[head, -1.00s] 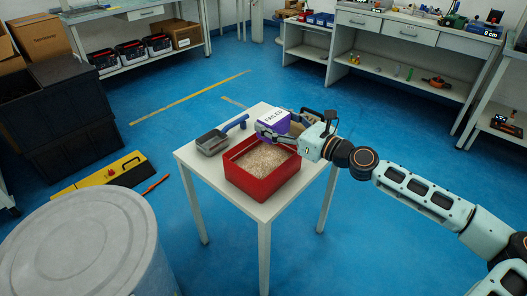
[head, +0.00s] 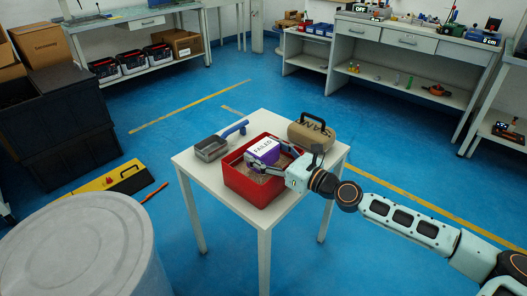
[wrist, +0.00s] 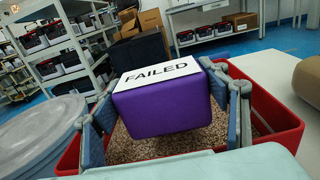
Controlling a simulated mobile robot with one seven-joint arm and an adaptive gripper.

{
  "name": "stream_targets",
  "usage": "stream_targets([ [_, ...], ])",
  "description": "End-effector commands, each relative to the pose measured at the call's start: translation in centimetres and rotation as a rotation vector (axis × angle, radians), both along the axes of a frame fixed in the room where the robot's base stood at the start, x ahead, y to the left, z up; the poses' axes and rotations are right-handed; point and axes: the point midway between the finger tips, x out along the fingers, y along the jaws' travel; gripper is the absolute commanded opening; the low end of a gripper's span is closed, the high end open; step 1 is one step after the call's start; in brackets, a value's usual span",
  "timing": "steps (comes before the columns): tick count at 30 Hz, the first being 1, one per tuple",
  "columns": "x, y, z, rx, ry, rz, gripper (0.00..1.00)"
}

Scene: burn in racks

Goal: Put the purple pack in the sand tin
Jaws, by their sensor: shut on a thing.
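The purple pack (head: 262,152) has a white top label reading FAILED. It also shows large in the wrist view (wrist: 165,112). My gripper (head: 272,160) is shut on it, with one finger on each side. The sand tin (head: 251,191) is a red open box on the white table, filled with brown grains. In the wrist view the tin's red rim (wrist: 282,118) surrounds the pack, and grains show below and in front of it. The pack is over or inside the tin's opening; whether its underside touches the sand is hidden.
A grey scoop with a blue handle (head: 212,148) lies left of the tin on the white table (head: 196,180). A tan bag with a dark handle (head: 311,134) stands right behind the tin. A large grey drum (head: 80,250) stands at the front left.

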Motion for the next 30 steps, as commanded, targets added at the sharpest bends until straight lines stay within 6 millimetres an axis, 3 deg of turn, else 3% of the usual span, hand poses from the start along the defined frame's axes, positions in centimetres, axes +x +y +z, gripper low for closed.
stream_targets([
  [14,0.0,0.0,-1.3,-0.003,0.001,0.001,0.27],
  [15,0.0,0.0,-1.5,-0.005,0.004,0.002,0.73],
  [19,-0.1,0.0,-1.6,-0.007,0.004,0.003,0.86],
  [30,-0.2,0.1,-0.8,-0.009,0.002,0.006,0.86],
])
